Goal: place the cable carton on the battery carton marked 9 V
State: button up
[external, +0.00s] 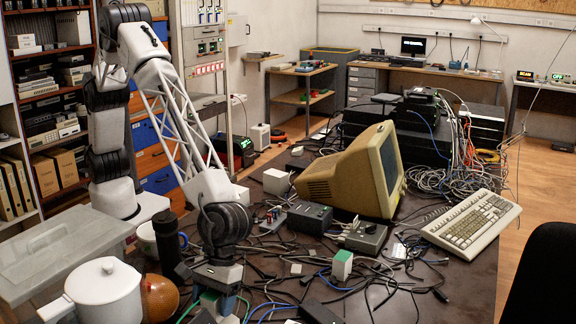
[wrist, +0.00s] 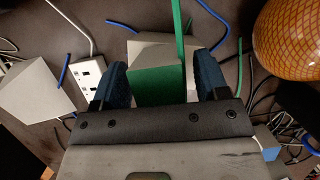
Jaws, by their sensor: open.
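My gripper (wrist: 161,62) is open, with one blue finger on each side of a green and white carton (wrist: 158,84) in the wrist view. Whether the fingers touch it cannot be told. In the external view my gripper (external: 217,290) is low over the front left of the table, and the carton is mostly hidden by it. Another green and white carton (external: 342,264) stands on the table to the right of the gripper. A pale carton (wrist: 30,104) lies left of the gripper in the wrist view. No marking such as 9 V is readable, so I cannot tell which carton is which.
An orange globe (wrist: 291,42) and a white lidded pot (external: 104,290) are close to the gripper. A white socket strip (wrist: 90,75) and loose cables surround the carton. A beige monitor (external: 345,178) and keyboard (external: 472,223) stand further right.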

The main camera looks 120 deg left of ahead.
jog(key=v, duration=1.2)
jog(key=shift+a+r, duration=0.1)
jog(key=shift+r, duration=0.1)
dwell(0.6)
jog(key=s+a+r+m+t+y, duration=0.1)
jog(key=s+a+r+m, duration=0.3)
jog(key=s+a+r, duration=0.55)
jog(key=s+a+r+m+y, duration=0.1)
jog(key=s+a+r+m, duration=0.45)
jog(key=s+a, duration=0.65)
jog(key=s+a+m, duration=0.3)
jog(key=s+a, duration=0.1)
jog(key=s, duration=0.6)
jog(key=s+a+m+t+y, duration=0.1)
jog(key=s+a, duration=0.3)
jog(key=s, duration=0.7)
jog(key=s+a+f+m+y, duration=0.1)
jog(key=s+a+m, duration=0.3)
jog(key=s, duration=0.7)
jog(key=shift+a+m+t, duration=0.3)
jog(key=shift+a+m, duration=0.05)
jog(key=shift+a, duration=0.15)
